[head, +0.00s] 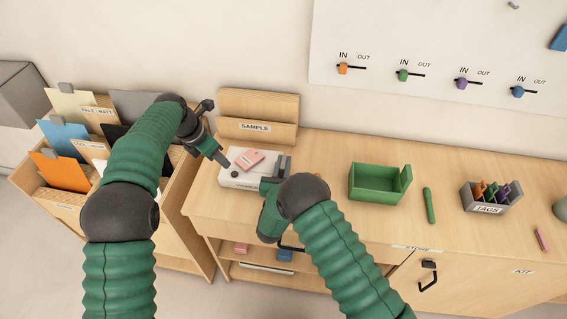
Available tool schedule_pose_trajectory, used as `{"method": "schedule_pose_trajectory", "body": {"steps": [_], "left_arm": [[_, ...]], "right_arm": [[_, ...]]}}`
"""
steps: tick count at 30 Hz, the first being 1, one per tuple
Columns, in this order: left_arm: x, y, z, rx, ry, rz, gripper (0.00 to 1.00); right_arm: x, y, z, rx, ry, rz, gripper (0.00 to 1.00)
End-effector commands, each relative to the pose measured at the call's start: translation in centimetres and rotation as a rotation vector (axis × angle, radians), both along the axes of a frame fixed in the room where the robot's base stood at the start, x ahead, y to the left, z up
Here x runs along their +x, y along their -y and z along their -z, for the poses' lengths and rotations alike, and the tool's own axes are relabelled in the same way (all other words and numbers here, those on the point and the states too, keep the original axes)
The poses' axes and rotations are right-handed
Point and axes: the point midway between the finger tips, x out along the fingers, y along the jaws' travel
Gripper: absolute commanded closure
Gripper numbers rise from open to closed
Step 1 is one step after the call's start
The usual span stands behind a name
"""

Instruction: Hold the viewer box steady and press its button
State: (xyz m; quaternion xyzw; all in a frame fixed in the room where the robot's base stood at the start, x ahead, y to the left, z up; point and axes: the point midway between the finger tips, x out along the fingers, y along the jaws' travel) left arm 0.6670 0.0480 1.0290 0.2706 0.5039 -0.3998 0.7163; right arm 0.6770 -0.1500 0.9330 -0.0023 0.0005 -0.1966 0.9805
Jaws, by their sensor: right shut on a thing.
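The viewer box (238,181), a low white box with some small marks on its front, sits on the wooden counter below the SAMPLE holder. A pink piece (249,160) lies on its top. My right gripper (276,172) is at the box's right end, shut on it; its arm hides part of that end. My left gripper (216,132) is above and left of the box, its fingers spread apart and empty. One finger is near the box's back left corner; I cannot tell if it touches. The button cannot be made out clearly.
The wooden SAMPLE holder (258,105) stands behind the box. A file rack (60,200) with coloured folders is at the left. A green tray (375,188), a green stick (429,205) and a grey TAGS bin (487,208) are on the counter at the right.

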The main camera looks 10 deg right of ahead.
Motion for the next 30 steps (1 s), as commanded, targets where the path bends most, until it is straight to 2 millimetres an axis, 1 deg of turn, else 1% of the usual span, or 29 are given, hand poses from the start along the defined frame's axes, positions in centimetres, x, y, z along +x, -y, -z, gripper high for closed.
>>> {"method": "schedule_pose_trajectory", "body": {"steps": [29, 30], "left_arm": [[-0.02, 0.03, -0.02, 0.000, 0.000, 0.000, 0.64], [-0.02, 0.03, -0.02, 0.000, 0.000, 0.000, 0.64]], "right_arm": [[0.02, 0.03, -0.12, 0.000, 0.003, 0.001, 1.00], [0.02, 0.04, -0.12, 0.000, 0.003, 0.001, 0.80]]}}
